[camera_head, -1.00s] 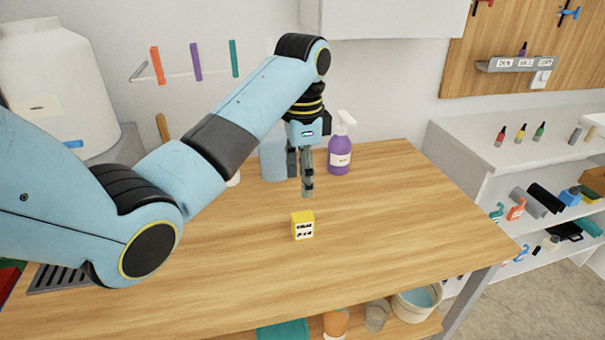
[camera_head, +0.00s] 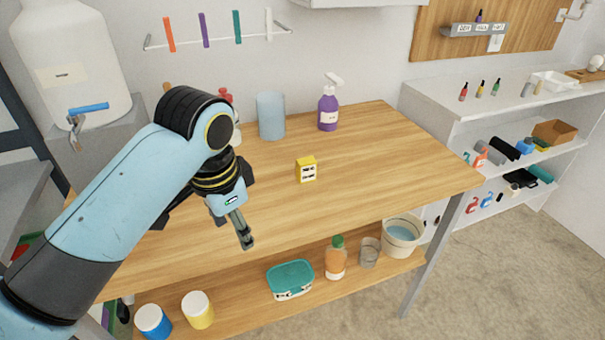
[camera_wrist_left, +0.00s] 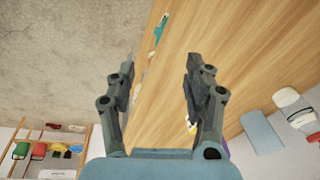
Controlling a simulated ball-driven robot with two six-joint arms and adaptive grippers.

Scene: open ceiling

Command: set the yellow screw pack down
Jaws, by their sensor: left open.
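The yellow screw pack (camera_head: 306,169) stands upright on the wooden table (camera_head: 390,160), its white label facing me, with nothing touching it. My left gripper (camera_head: 247,243) is open and empty, left of the pack and nearer to me, by the table's front edge. In the left wrist view the fingers of my left gripper (camera_wrist_left: 157,80) are spread apart with nothing between them. A small bit of yellow shows there beside the right finger; I cannot tell if it is the pack. My right gripper is not in view.
A purple spray bottle (camera_head: 328,108) and a blue-grey container (camera_head: 271,115) stand at the table's back. The shelf below holds a teal box (camera_head: 290,279), an orange bottle (camera_head: 336,260) and a bucket (camera_head: 401,238). The table right of the pack is clear.

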